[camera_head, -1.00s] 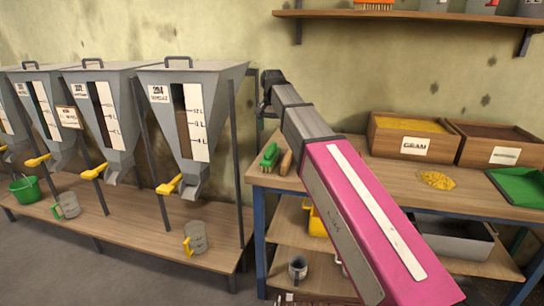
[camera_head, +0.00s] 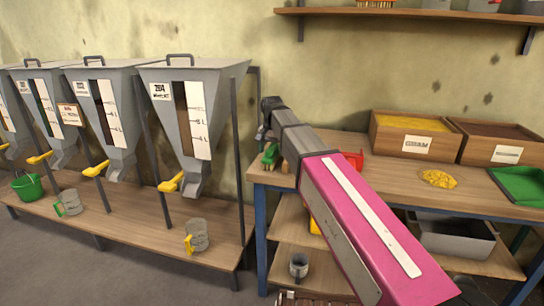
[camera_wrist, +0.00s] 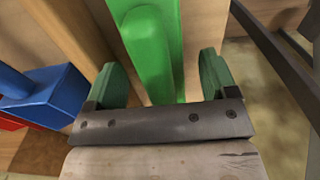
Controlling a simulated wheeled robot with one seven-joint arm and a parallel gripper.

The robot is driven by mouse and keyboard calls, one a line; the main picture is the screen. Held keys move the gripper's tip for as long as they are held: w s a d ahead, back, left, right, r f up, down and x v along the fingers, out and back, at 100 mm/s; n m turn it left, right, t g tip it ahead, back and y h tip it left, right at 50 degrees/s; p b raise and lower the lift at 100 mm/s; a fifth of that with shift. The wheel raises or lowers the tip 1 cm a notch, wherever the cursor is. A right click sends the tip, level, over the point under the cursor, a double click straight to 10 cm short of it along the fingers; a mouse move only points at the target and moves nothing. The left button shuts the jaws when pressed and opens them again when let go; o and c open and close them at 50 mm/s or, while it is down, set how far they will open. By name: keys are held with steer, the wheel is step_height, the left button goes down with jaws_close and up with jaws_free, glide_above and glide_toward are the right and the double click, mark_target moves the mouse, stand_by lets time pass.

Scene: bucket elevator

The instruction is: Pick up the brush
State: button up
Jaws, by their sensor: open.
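A green brush (camera_head: 270,155) lies near the left end of the wooden workbench (camera_head: 465,205), partly hidden by my arm. In the wrist view its green body (camera_wrist: 152,45) runs between the two fingers of my gripper (camera_wrist: 163,70). The fingers are spread on either side of it with gaps, so my gripper is open and not closed on it. The bristles cannot be made out. In the head view my gripper is small and mostly hidden at the end of my arm, above the brush.
A blue box-like thing (camera_wrist: 45,95) is left in the wrist view. Hoppers (camera_head: 185,110) stand left.

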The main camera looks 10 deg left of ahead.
steer(key=shift+f, duration=0.25)
steer(key=c, duration=0.9)
steer(key=shift+r, duration=0.2)
